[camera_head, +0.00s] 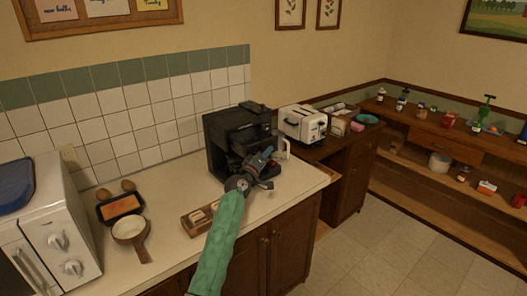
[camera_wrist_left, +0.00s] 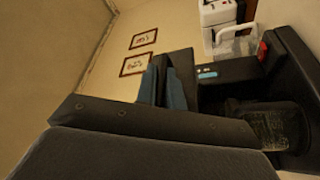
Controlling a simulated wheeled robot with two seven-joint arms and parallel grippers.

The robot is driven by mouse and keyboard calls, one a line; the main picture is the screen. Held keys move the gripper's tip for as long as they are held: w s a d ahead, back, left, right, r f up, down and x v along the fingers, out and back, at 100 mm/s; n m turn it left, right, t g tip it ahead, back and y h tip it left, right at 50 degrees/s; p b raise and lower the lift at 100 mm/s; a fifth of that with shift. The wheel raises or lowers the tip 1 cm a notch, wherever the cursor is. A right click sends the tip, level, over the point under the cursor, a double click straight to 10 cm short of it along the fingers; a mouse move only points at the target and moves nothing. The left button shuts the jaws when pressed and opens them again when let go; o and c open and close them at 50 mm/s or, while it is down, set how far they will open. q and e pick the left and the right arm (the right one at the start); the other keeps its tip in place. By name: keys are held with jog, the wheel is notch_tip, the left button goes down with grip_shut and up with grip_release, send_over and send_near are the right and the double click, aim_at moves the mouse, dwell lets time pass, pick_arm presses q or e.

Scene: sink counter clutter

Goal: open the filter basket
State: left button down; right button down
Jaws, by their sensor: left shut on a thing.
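A black coffee maker (camera_head: 226,132) stands on the counter against the tiled wall. My left gripper (camera_head: 263,157) is at its front, with the arm in a green sleeve reaching in from below. The blue fingers (camera_wrist_left: 167,88) are close together in the left wrist view, shut on the filter basket at the machine's front. The basket is dark against the dark machine, and the arm and gripper cover much of it, so how far it stands out is hard to tell. A glass carafe (camera_wrist_left: 275,128) shows at the lower right of the wrist view. My right gripper is not in view.
A white toaster (camera_head: 303,123) stands right of the coffee maker. A wooden tray (camera_head: 203,215) lies left of my forearm, with a pan (camera_head: 130,228) and a white oven (camera_head: 58,235) farther left. The counter's front right corner is clear.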

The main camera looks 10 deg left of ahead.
pick_arm(q)
jog(key=c, duration=1.8)
grip_release()
jog(key=shift+a+f, duration=0.1)
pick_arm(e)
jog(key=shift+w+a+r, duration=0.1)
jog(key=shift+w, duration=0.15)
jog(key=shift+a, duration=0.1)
